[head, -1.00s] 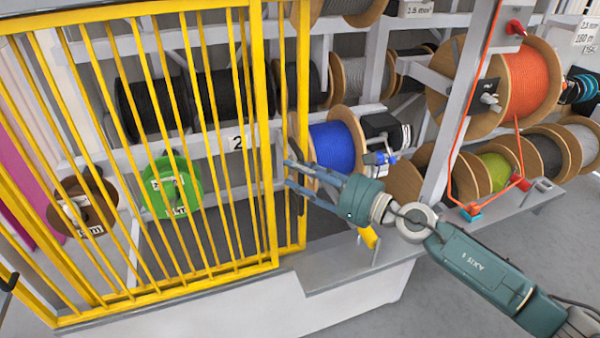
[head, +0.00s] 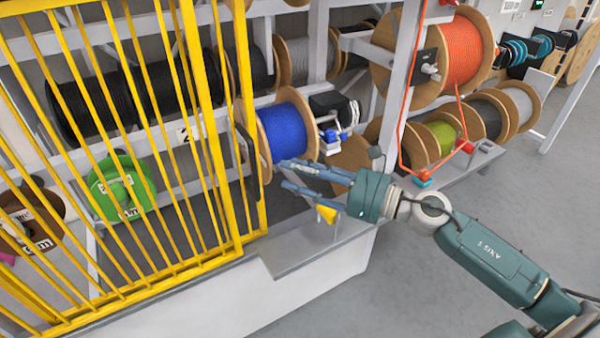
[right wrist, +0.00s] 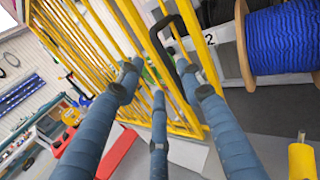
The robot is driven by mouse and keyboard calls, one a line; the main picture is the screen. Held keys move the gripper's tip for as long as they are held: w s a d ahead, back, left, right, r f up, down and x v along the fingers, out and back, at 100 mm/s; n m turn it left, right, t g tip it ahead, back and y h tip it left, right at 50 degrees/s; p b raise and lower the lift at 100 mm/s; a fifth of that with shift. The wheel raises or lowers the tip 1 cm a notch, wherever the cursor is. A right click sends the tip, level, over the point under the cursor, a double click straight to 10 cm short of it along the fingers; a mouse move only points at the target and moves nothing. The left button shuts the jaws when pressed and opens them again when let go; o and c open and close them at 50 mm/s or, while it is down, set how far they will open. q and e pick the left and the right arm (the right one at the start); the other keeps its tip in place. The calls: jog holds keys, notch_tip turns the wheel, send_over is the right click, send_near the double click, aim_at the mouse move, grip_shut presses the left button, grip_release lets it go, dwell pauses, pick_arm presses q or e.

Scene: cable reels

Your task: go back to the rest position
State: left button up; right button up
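My right gripper (head: 292,175) is in front of the blue cable reel (head: 284,132), to the right of the yellow barred gate (head: 262,205). In the right wrist view its three blue-grey fingers (right wrist: 158,85) are spread apart with nothing between them. The gate's black handle (right wrist: 176,42) shows beyond the fingertips in that view, and a gap to the gate's edge shows in the head view. The gate stands across the left part of the rack. My left gripper is not in view.
A grey ledge (head: 300,248) with a yellow post (head: 326,214) lies below my right gripper. Reels of orange (head: 462,52), green (head: 440,138) and black cable fill the rack. A green reel (head: 120,188) stands behind the bars. Grey floor (head: 400,285) is free at the front right.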

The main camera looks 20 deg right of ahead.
jog(key=shift+s+d, duration=0.2)
dwell(0.4)
